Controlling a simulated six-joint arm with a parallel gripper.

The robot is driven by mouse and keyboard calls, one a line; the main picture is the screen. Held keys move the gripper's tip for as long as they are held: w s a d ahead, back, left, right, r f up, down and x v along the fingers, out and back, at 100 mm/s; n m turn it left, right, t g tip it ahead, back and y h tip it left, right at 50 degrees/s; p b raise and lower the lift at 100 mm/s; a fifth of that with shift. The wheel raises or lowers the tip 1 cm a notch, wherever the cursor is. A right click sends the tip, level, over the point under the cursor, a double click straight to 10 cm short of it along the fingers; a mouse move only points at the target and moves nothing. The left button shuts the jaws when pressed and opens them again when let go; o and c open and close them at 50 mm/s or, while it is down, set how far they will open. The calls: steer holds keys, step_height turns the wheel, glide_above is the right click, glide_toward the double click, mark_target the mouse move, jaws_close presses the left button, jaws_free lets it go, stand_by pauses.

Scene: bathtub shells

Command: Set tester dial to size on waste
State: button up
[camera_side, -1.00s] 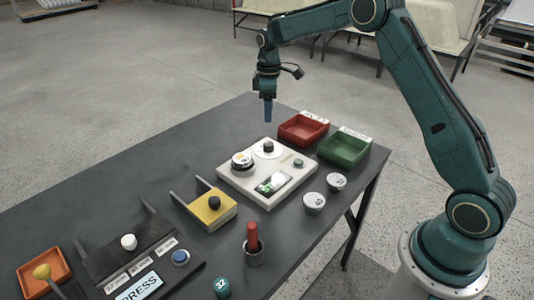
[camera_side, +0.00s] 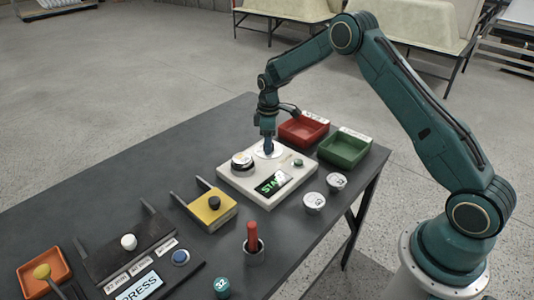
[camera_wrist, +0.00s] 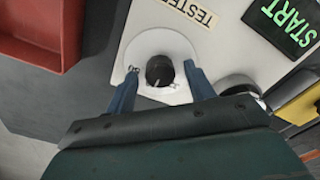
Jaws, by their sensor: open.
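The tester (camera_side: 240,184) is a cream box on the table with a label reading TESTER in the wrist view (camera_wrist: 193,10). Its black dial knob (camera_wrist: 160,70) stands on a round white plate with number marks, partly hidden. My gripper (camera_side: 268,148) is down at the dial in the side view. In the wrist view its blue fingers (camera_wrist: 162,88) are open, one on each side of the knob; I cannot tell whether they touch it. The tester's screen (camera_side: 273,183) shows green text, which reads START in the wrist view (camera_wrist: 288,22). A round part (camera_side: 242,161) sits on the tester's left.
A red tray (camera_side: 304,131) and a green tray (camera_side: 345,149) stand just behind and right of the tester. Two white-topped pucks (camera_side: 314,202) are in front. The table's back left is clear.

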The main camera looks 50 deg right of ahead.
steer(key=shift+f, duration=0.1)
steer(key=c, duration=1)
steer(key=shift+m, duration=0.5)
steer(key=m, duration=1.1)
steer(key=o, duration=1)
